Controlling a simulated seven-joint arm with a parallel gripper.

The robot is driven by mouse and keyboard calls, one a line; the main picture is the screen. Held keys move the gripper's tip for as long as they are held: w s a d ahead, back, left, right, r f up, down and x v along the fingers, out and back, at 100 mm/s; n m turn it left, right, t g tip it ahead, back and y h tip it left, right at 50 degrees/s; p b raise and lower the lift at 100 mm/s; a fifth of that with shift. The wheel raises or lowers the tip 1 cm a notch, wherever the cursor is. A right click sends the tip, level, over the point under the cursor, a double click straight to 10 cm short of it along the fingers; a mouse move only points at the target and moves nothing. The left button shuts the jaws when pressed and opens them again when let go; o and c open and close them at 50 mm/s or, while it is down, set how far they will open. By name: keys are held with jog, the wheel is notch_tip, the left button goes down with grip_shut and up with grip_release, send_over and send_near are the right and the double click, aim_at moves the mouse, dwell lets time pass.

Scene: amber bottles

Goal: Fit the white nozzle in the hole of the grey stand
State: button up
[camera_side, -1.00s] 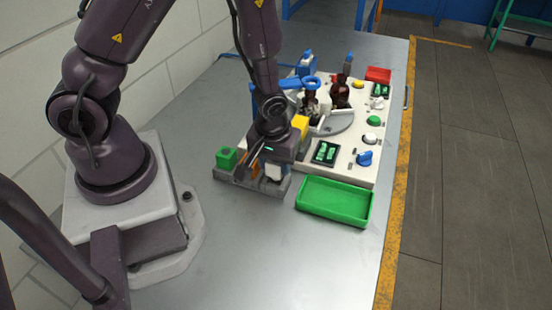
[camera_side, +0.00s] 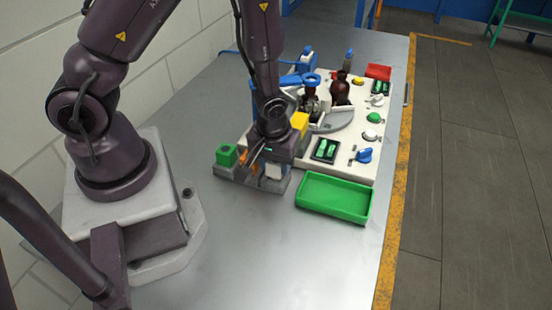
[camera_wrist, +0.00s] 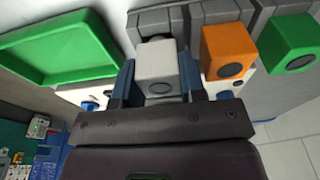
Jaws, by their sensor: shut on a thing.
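The white nozzle (camera_wrist: 157,62) is a pale block with a dark round opening in its end face. My gripper (camera_wrist: 158,82) is shut on it, with a blue-grey finger on each side. In the side view my gripper (camera_side: 268,163) is at the grey stand (camera_side: 281,186), and the nozzle (camera_side: 273,172) shows low between its fingers. In the wrist view the stand (camera_wrist: 222,10) lies just beyond the nozzle, with a dark rounded recess partly hidden behind it. I cannot tell whether the nozzle is inside the hole.
An orange block (camera_wrist: 226,50) and a green block (camera_wrist: 288,42) stand in the same row, close beside my gripper. A green tray (camera_side: 335,196) is at the right. The front table is clear.

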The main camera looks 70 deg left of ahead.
jog(key=shift+f, duration=0.45)
jog(key=o, duration=1.4)
jog(key=shift+r, duration=3.05)
